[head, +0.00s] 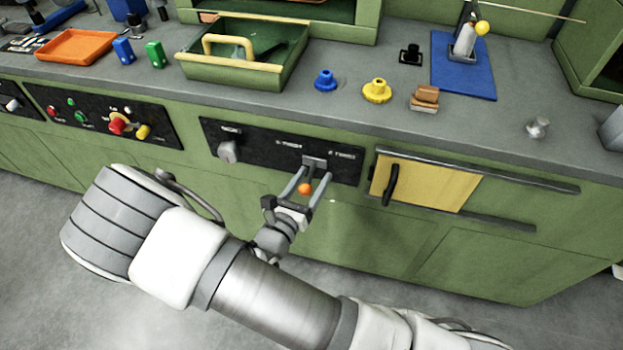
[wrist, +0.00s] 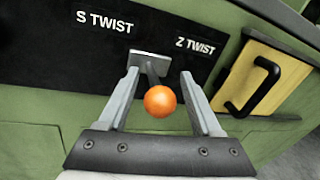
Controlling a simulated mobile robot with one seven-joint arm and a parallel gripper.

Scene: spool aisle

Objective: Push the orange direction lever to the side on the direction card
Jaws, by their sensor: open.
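The orange direction lever (wrist: 160,101) is an orange ball on a dark stem that sticks out from a small grey mount on the black panel. In the head view the orange ball (head: 305,189) shows between my fingers. The direction card is the black panel (wrist: 150,28) with the white labels "S TWIST" at left and "Z TWIST" at right. My gripper (head: 306,176) is open, with one finger on each side of the lever. In the wrist view my gripper (wrist: 160,85) shows gaps between both fingers and the ball. The fingertips are close to the mount; contact is unclear.
A yellow sliding door (head: 440,186) with a black handle is right of the panel.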

